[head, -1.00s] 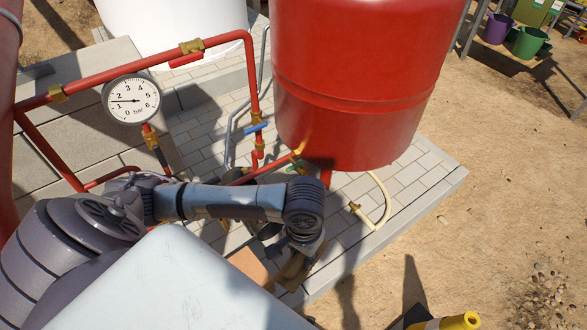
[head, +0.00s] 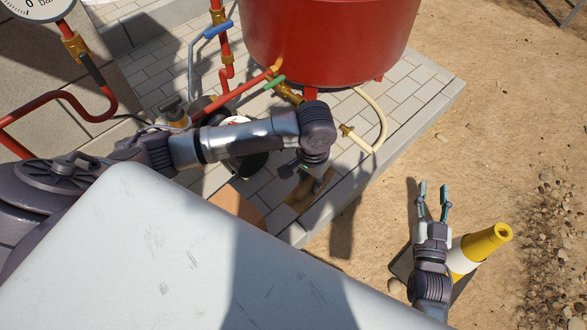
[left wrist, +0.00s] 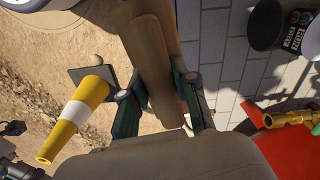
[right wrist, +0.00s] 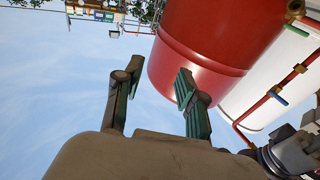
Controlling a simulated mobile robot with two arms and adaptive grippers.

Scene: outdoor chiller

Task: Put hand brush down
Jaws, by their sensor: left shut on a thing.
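The hand brush (left wrist: 154,75) is a long, brown, wood-coloured piece between the fingers of my left gripper (left wrist: 163,103) in the left wrist view. My left gripper (head: 304,176) is shut on it. In the head view the brush (head: 309,193) shows partly below the gripper, above or at the edge of the grey paving (head: 400,105); I cannot tell if it touches. Its bristles are not clearly seen. My right gripper (head: 434,198) is open and empty over the sand, and its spread fingers also show in the right wrist view (right wrist: 157,90).
A yellow and white cone (head: 478,248) stands right beside my right gripper. A red tank (head: 330,40) stands on the paving, with red pipes (head: 240,95) and a cream hose (head: 378,125) near it. A flat orange-brown piece (head: 238,207) lies left of the brush. Open sand is at right.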

